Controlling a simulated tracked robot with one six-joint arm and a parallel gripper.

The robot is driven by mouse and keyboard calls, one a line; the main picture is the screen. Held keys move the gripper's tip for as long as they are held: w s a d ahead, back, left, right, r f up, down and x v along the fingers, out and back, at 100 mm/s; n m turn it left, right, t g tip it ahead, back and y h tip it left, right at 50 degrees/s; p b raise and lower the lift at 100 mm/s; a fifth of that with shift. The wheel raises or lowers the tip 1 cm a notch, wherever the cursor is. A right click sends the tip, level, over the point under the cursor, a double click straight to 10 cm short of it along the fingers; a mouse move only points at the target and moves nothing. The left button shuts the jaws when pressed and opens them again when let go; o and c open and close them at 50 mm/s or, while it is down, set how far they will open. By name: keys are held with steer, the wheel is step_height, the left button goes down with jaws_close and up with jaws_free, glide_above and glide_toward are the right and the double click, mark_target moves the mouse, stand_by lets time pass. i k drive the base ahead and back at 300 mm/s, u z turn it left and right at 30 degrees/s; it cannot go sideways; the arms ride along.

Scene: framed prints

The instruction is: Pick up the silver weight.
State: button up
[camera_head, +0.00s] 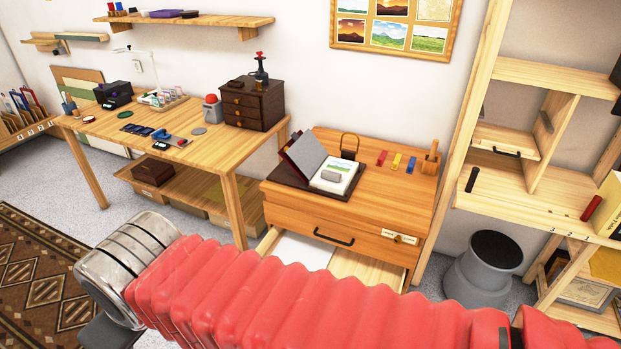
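A small silver-grey block, which looks like the silver weight (331,176), lies on the right-hand page of an open book (345,172). The book rests on a dark board (290,178) on top of the wooden drawer cabinet (375,190). The weight is uncovered from this side. My red ribbed arm crosses the lower part of the view, in front of the cabinet, and ends in a metal section at the left. My gripper's fingertips do not show. Nothing of mine touches the weight.
A lower drawer (365,268) of the cabinet stands open, partly hidden by my arm. Behind the book is a dark upright holder (349,147); coloured pieces (397,161) lie to the right. A wooden desk (150,125) stands left, shelving (530,170) and a grey bin (483,270) right.

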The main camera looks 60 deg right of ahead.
mark_target(330, 176)
steer(key=u, duration=0.1)
steer(key=i, duration=1.2)
steer(key=z, duration=2)
steer(key=i, duration=0.45)
steer(key=u, duration=0.05)
